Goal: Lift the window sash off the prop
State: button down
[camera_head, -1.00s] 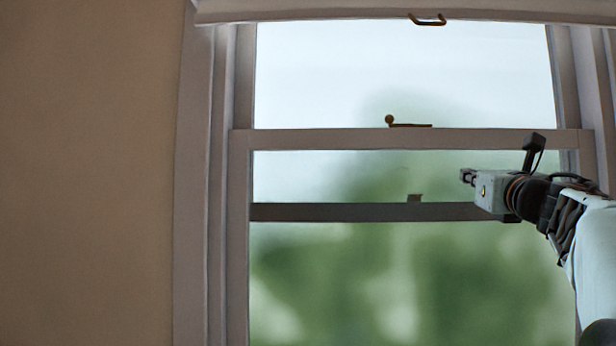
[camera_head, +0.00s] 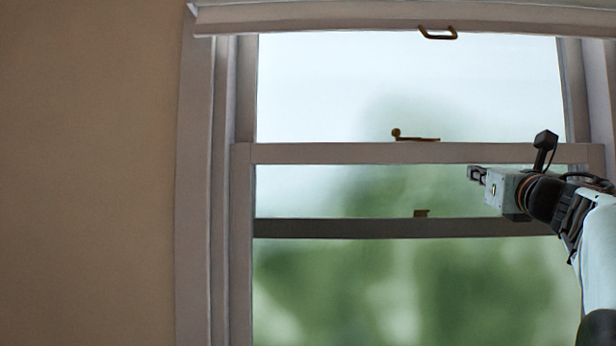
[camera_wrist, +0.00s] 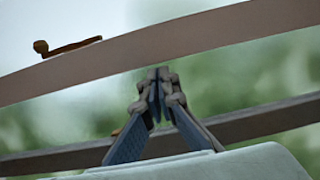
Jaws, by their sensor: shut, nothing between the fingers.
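The window sash fills much of the head view. Its pale middle rail (camera_head: 330,153) crosses the glass, with a brass latch (camera_head: 415,137) on top. A darker rail (camera_head: 330,228) runs below, with a small brown fitting (camera_head: 420,213) on it. I cannot tell which rail belongs to which sash. My gripper (camera_head: 474,173) reaches in from the right, level with just below the middle rail, its fingers pointing left. In the wrist view its fingers (camera_wrist: 159,78) are together and empty, in front of glass between the two rails. I see no prop in either view.
A pale horizontal bar (camera_head: 320,18) with a brass handle (camera_head: 437,33) crosses the top. The room left of my gripper looks clear.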

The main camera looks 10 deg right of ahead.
notch_tip(320, 180, up, 10)
jog(key=p, duration=0.6)
jog(key=shift+f, duration=0.2)
